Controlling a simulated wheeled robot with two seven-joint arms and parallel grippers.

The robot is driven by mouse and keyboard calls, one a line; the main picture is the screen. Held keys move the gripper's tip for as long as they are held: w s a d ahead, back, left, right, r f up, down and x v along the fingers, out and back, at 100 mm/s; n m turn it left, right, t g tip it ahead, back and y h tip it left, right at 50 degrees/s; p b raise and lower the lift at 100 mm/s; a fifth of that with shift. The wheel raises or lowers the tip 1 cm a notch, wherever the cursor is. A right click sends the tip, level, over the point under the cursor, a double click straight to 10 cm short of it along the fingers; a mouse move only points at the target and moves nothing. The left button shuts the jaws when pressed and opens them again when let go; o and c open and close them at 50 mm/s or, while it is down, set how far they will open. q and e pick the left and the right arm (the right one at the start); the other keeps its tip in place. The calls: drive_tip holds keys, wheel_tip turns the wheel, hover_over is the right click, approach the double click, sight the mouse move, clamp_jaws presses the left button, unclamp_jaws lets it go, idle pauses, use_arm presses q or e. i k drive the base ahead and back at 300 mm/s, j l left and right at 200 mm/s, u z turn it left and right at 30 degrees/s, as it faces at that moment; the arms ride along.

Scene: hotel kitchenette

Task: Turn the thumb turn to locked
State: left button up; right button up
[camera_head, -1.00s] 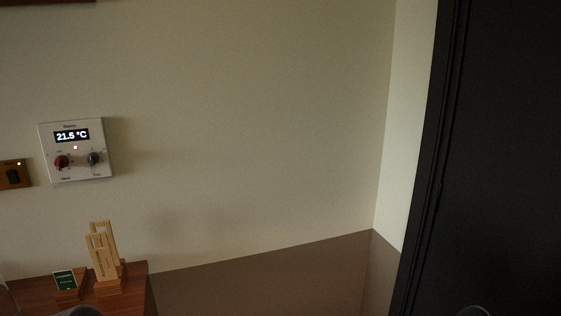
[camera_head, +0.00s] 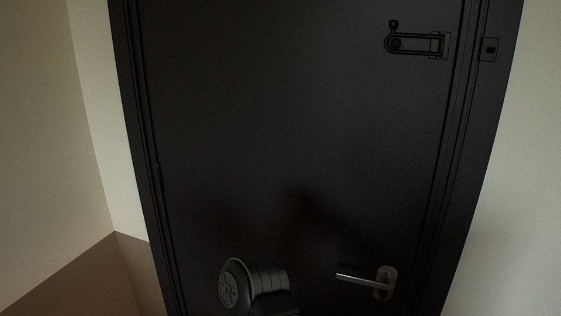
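A dark door (camera_head: 290,130) fills the middle of the head view and looks shut in its frame. A metal lever handle (camera_head: 358,279) points left from a small plate (camera_head: 388,273) at the door's lower right. A small part (camera_head: 379,294) shows low on that plate; it is too small and dim to tell whether it is the thumb turn or how it is turned. A rounded dark link of one of my arms shows at the bottom, left of the handle. Neither of my grippers is in view.
A swing-bar latch (camera_head: 415,43) is on the door's upper right, with a small catch plate (camera_head: 489,49) on the frame beside it. Pale walls stand left (camera_head: 40,130) and right (camera_head: 515,190) of the door. Brown floor (camera_head: 95,280) shows at lower left.

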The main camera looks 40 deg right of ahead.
sight(383, 293)
drive_tip(key=z, duration=1.4)
